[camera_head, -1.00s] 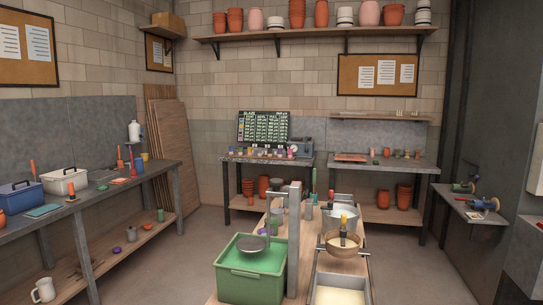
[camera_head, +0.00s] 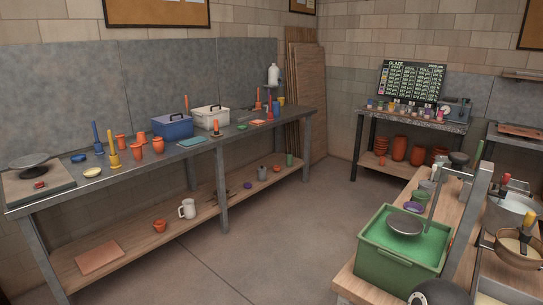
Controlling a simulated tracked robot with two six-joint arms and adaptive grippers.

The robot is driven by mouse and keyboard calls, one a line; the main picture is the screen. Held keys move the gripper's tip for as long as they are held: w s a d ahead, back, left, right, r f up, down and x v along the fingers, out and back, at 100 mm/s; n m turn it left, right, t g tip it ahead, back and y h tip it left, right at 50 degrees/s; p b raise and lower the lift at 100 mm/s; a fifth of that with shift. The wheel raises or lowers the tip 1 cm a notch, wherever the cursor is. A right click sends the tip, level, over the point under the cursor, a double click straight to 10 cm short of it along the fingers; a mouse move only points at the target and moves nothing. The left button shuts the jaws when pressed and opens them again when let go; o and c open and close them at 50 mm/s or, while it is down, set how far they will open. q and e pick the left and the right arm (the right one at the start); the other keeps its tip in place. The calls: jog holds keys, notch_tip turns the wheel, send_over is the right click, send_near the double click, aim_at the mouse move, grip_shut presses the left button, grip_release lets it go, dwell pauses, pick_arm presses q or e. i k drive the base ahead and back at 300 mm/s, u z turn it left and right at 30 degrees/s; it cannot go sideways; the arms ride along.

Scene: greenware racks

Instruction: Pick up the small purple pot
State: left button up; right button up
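Several purple things show, and I cannot tell for sure which is the small purple pot. A small purple item (camera_head: 248,185) lies on the lower shelf of the left bench; it looks low and flat. A shallow purple dish (camera_head: 414,207) sits on the middle bench, just behind the green tub. Small jars (camera_head: 405,110) in mixed colours stand on the back table below the glaze chart; they are too small to tell apart. Neither of my grippers is in view. A dark rounded shape at the bottom edge may be part of me.
The left bench (camera_head: 215,150) holds orange pots, a blue toolbox (camera_head: 172,126) and a white toolbox (camera_head: 210,117). A green tub (camera_head: 385,262) stands on the middle bench at right. The floor (camera_head: 270,245) between the benches is clear.

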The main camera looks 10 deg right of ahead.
aim_at(428, 110)
jog(key=z, duration=0.05)
jog(key=i, duration=3.5)
jog(key=u, duration=0.1)
jog(key=i, duration=0.8)
jog(key=z, duration=2.2)
jog(key=i, duration=3.5)
